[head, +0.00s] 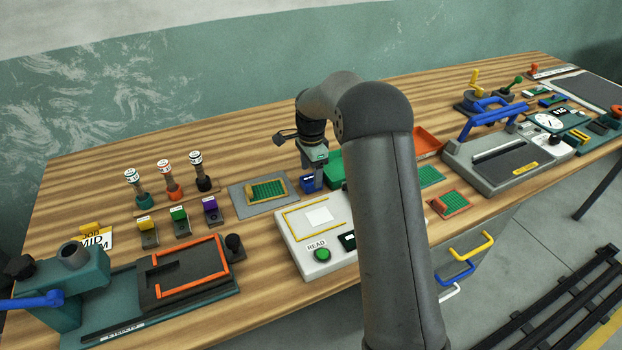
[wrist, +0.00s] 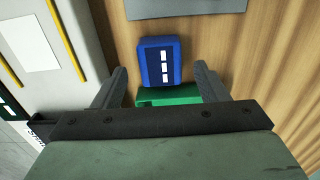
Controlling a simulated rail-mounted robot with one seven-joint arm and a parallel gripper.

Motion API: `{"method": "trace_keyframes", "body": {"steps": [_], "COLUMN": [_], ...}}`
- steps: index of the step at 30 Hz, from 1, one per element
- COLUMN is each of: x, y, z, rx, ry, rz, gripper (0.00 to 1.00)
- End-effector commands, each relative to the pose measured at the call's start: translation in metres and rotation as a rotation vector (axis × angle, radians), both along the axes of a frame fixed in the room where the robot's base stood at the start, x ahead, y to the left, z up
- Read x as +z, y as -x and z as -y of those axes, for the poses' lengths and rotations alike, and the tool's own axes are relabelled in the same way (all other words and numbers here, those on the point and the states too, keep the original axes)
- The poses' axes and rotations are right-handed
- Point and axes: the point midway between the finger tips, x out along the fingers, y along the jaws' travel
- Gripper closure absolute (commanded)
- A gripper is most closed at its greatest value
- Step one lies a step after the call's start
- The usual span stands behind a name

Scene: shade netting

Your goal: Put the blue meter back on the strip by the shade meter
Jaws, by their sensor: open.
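The blue meter (wrist: 160,62), with white marks on its face, shows in the wrist view between and beyond my gripper's fingers (wrist: 161,78); a gap shows on each side. In the head view the blue meter (head: 307,183) is just below my gripper (head: 314,172), partly hidden by it. My gripper is open and holds nothing. The white shade meter (head: 318,262) with a green READ button stands nearer, partly behind my arm; its edge (wrist: 88,45) is at left in the wrist view. I cannot clearly make out the strip.
A green object (wrist: 168,96) lies by the blue meter's lower edge, partly hidden by my gripper. A grey plate with green netting (head: 236,195) lies to the left. Several coloured blocks, including a purple one (head: 212,206), stand farther left. An orange tray (head: 428,142) is at right.

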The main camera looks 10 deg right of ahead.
Motion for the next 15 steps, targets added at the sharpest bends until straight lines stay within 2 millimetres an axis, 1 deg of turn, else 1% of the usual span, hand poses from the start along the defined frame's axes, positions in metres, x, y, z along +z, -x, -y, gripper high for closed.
{"method": "trace_keyframes", "body": {"steps": [1, 3, 6, 9, 12, 15], "x": [0.012, 0.028, 0.049, 0.066, 0.078, 0.085], "y": [-0.002, -0.001, -0.001, -0.001, -0.001, -0.001], "z": [0.000, 0.000, 0.000, 0.000, 0.000, 0.000], "rx": [0.000, 0.000, 0.000, -0.001, -0.001, 0.000], "ry": [0.001, 0.000, 0.000, 0.000, 0.000, 0.000], "rz": [0.006, 0.005, 0.005, 0.003, 0.003, 0.002], "gripper": [0.33, 0.33, 0.33, 0.33, 0.33, 0.33]}}
